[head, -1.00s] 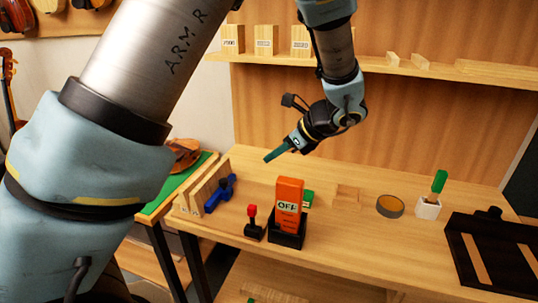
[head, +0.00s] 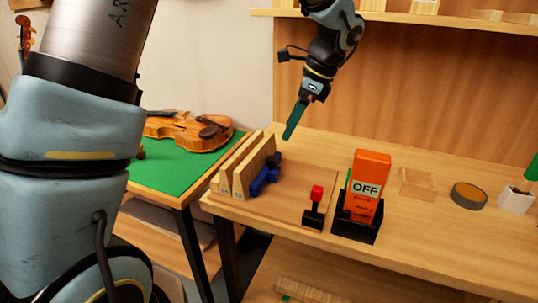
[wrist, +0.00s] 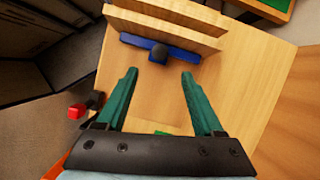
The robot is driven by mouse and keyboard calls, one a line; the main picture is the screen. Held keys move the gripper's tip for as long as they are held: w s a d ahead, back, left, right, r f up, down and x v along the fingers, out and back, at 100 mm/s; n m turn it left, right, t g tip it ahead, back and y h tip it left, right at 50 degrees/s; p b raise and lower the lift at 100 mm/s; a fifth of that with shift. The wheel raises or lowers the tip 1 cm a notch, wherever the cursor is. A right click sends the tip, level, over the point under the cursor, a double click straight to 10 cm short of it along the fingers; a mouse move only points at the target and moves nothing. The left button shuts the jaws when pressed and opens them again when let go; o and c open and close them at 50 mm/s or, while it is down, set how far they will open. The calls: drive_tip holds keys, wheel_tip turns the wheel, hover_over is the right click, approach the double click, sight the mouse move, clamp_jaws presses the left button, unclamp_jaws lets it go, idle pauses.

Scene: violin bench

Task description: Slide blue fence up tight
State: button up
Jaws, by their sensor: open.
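The blue fence (head: 265,178) stands on the wooden bench board at the right side of the upright wooden plates (head: 243,168). It has a dark knob at its middle. In the wrist view the blue fence (wrist: 160,49) lies crosswise in front of the plates (wrist: 165,22), beyond my fingertips. Whether it touches the nearest plate I cannot tell. My gripper (head: 289,134) hangs above the bench, up and to the right of the fence. In the wrist view its green fingers (wrist: 158,75) are spread apart with nothing between them.
A black post with a red knob (head: 316,195) stands at the board's front right corner. An orange block marked OFF (head: 367,185) sits in a black holder to its right. A violin (head: 190,131) lies on a green-topped table at left. A ring (head: 468,195) lies farther right.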

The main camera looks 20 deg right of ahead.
sight(272, 158)
drive_tip(key=p+x, duration=0.1)
drive_tip(key=x, duration=0.8)
drive_tip(key=shift+a+f, duration=0.1)
drive_tip(key=shift+f, duration=0.1)
clamp_jaws()
drive_tip(key=shift+p, duration=0.3)
idle(0.8)
